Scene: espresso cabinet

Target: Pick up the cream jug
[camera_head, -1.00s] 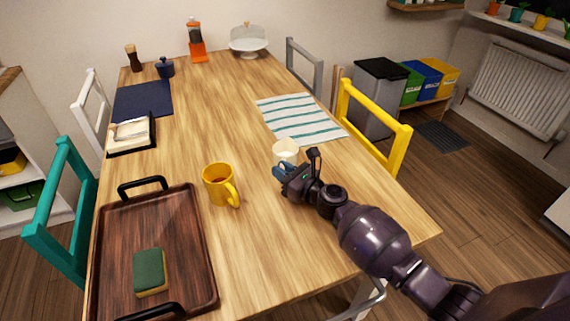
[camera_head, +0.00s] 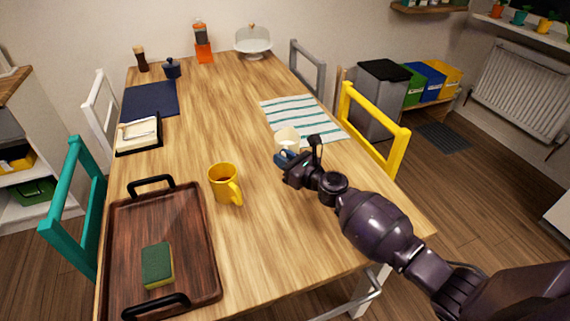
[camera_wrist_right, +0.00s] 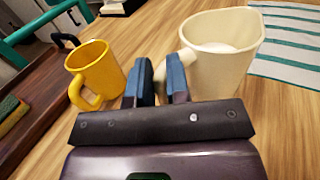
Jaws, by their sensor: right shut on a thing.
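The cream jug (camera_head: 287,137) is a pale, open-topped vessel near the right side of the table, by the near edge of the striped cloth. In the right wrist view the jug (camera_wrist_right: 224,62) stands upright, with its handle between the blue fingertips. My right gripper (camera_head: 287,160) is shut on the handle, which also shows in the right wrist view (camera_wrist_right: 160,80). The jug seems to be a little above the table, but its underside is partly hidden by the gripper. My left gripper is not in view.
A yellow mug (camera_head: 224,184) stands to the left of the jug. A wooden tray (camera_head: 196,255) with a sponge (camera_head: 157,265) lies at the near left. The striped cloth (camera_head: 318,122) lies behind and right of the jug. The table's middle is clear.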

